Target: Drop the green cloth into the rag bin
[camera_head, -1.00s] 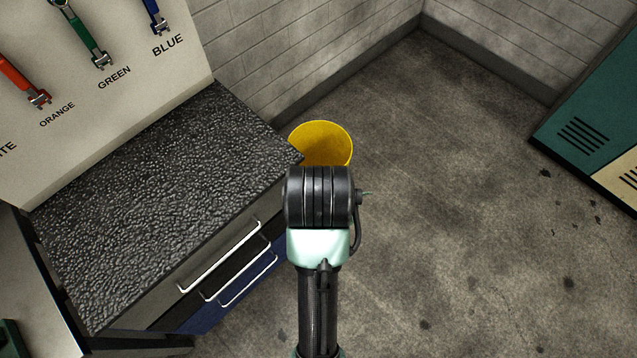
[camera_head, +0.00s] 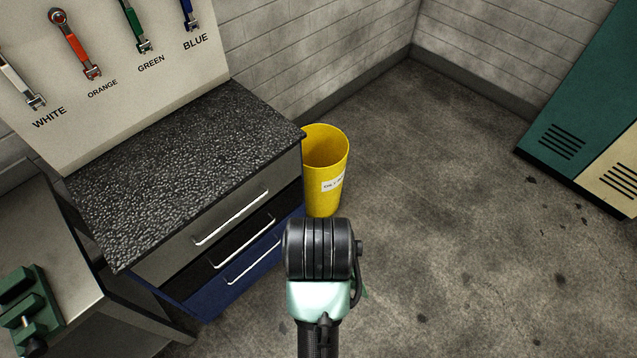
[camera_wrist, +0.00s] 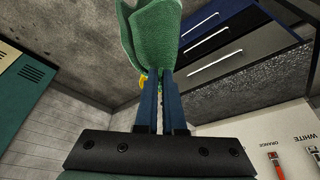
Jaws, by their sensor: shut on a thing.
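The green cloth (camera_wrist: 152,35) hangs from my gripper (camera_wrist: 157,78) in the wrist view, pinched between the two blue fingers. In the head view my arm hides the fingers, and only a small green edge of the cloth shows at the wrist's right side. The yellow rag bin (camera_head: 326,175) stands upright on the floor at the right end of the drawer cabinet, with a white label and its mouth open upward. My wrist appears in front of the bin in the head view. A bit of yellow, likely the bin, shows behind the cloth in the wrist view.
A drawer cabinet (camera_head: 190,165) with a black top stands left of the bin. Wrenches hang on a labelled board (camera_head: 120,85) above it. A bench with a green vise (camera_head: 28,305) is at lower left. Lockers (camera_head: 575,125) stand at right; the floor between is clear.

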